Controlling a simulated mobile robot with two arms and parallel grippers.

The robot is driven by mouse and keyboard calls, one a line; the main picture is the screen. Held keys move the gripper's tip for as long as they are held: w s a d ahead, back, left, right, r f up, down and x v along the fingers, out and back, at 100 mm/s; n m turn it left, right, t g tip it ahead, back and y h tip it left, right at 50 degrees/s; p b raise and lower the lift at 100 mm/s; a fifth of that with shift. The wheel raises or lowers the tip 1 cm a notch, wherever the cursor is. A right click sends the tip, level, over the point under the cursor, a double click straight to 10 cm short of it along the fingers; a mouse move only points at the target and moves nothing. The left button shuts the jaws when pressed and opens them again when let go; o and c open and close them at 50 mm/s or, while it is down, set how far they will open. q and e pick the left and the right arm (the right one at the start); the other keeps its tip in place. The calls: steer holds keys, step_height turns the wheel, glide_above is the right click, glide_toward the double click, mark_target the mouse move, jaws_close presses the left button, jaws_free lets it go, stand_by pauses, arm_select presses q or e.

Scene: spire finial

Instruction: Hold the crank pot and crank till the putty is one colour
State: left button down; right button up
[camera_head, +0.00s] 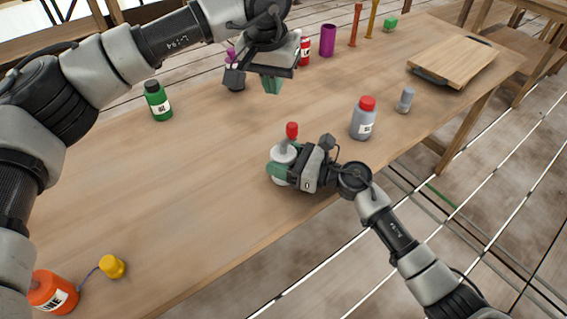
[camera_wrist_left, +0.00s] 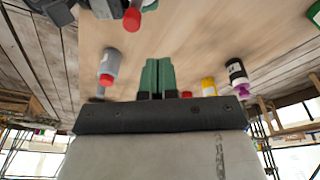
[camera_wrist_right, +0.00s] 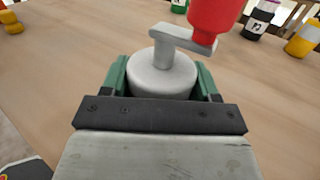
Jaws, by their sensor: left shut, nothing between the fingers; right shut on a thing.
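The crank pot (camera_head: 284,153) is a pale grey round pot with a crank arm and a red knob (camera_head: 291,129) on top. It stands upright near the table's front edge. My right gripper (camera_head: 284,168) is shut around its body; the right wrist view shows the pot (camera_wrist_right: 162,80) between green fingers, with the crank arm pointing to the upper right. My left gripper (camera_head: 272,86) is shut and empty, in the air beyond the pot and apart from the knob. The left wrist view shows its closed green fingers (camera_wrist_left: 157,78). The putty is hidden inside the pot.
A grey bottle with a red cap (camera_head: 363,120) and a small grey cylinder (camera_head: 405,100) stand right of the pot. A green bottle (camera_head: 158,100) stands at left, an orange bottle (camera_head: 52,294) at lower left. A wooden board (camera_head: 455,62) lies at far right. The table's left middle is clear.

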arm_select(q)
steer(key=s+x, duration=0.1)
steer(key=x, duration=0.5)
steer(key=shift+a+f+m, duration=0.25)
steer(key=shift+f+m, duration=0.15)
stand_by(1.9)
steer(key=shift+s+x, duration=0.15)
steer(key=shift+x, duration=0.6)
steer(key=shift+s+x, duration=0.15)
steer(key=shift+x, duration=0.6)
steer(key=shift+s+d, duration=0.15)
steer(key=shift+d, duration=0.35)
